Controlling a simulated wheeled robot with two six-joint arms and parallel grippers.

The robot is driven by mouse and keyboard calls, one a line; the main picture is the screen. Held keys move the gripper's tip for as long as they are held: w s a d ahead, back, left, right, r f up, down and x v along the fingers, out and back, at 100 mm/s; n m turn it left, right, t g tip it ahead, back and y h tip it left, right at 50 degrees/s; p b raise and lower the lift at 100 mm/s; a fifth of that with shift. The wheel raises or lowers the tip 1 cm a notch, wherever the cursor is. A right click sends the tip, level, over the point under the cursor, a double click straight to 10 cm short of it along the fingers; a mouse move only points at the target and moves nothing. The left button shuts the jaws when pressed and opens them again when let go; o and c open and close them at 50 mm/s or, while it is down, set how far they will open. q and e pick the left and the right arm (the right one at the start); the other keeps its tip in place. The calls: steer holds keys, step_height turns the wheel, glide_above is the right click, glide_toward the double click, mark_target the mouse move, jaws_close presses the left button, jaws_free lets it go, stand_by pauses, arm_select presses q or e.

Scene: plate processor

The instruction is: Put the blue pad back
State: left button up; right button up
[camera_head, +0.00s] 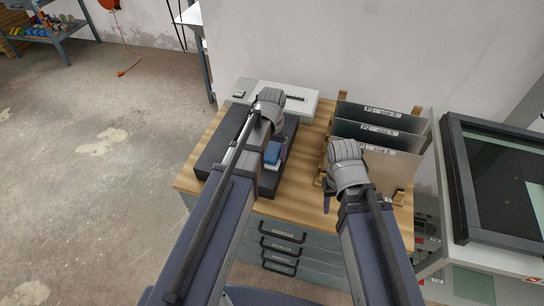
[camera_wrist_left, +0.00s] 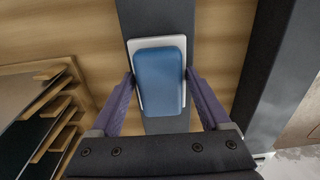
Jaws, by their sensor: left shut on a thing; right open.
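The blue pad (camera_head: 272,153) is a small rounded block over the right part of the dark block on the bench. In the left wrist view the blue pad (camera_wrist_left: 160,80) lies over a pale, round-cornered plate (camera_wrist_left: 136,48), with a dark strip behind. My left gripper (camera_wrist_left: 160,92) is shut on the pad, one purple finger at each side. I cannot tell whether the pad rests on something or hangs just above it. My right gripper (camera_head: 327,201) is open near the plate rack, its fingers mostly hidden by its own wrist.
A wooden rack (camera_head: 338,104) holds upright labelled plates on the right of the wooden bench (camera_head: 306,165). The dark block (camera_head: 212,158) fills the bench's left side, with a white box (camera_head: 304,104) behind. A black-framed machine (camera_head: 462,185) stands at far right.

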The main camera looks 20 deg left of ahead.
mark_target(272, 151)
arm_select(q)
steer(key=o, duration=1.1)
steer(key=shift+f, duration=0.1)
arm_select(e)
steer(key=shift+f, duration=0.1)
arm_select(q)
steer(key=o, duration=0.3)
steer(key=shift+o, duration=0.2)
steer(key=shift+r, duration=0.2)
step_height(272, 151, up, 12)
steer(key=p, duration=1.2)
steer(key=s+d+m+y, duration=0.1)
steer(key=s+d+m, duration=0.2)
steer(key=s+d, duration=0.7)
steer(key=s, duration=0.4)
steer(key=shift+s+d, duration=0.15)
steer(key=shift+d, duration=0.1)
arm_select(e)
step_height(272, 151, up, 12)
steer(key=shift+r, duration=0.2)
